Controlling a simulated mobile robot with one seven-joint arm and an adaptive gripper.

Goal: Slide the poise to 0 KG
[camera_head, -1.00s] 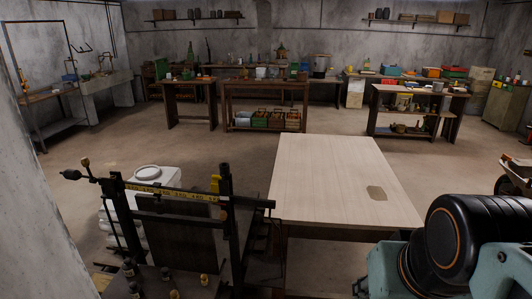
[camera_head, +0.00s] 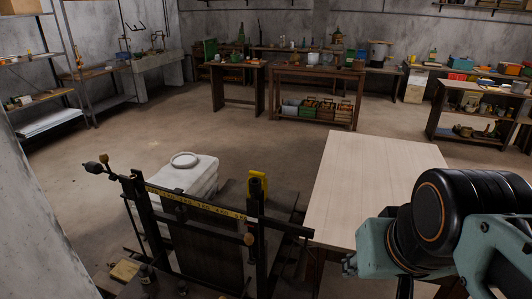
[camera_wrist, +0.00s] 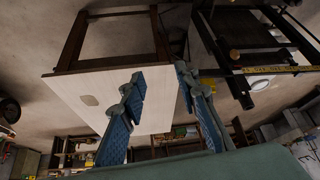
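The beam scale stands at the lower left of the head view. Its yellow marked beam (camera_head: 195,205) runs between dark posts, with a dark knobbed rod end (camera_head: 92,168) at the left. A yellow piece (camera_head: 258,185) sits by the top of the right post; I cannot tell whether it is the poise. In the wrist view, the beam's yellow strip (camera_wrist: 270,69) shows at upper right. My gripper (camera_wrist: 159,75) is open and empty, with blue-grey fingers apart, and away from the scale.
A pale-topped table (camera_head: 370,185) stands right of the scale. A white stacked container (camera_head: 190,172) is behind the beam. Shelving (camera_head: 40,75) stands at the left, and workbenches (camera_head: 318,75) line the back. The floor between them is clear.

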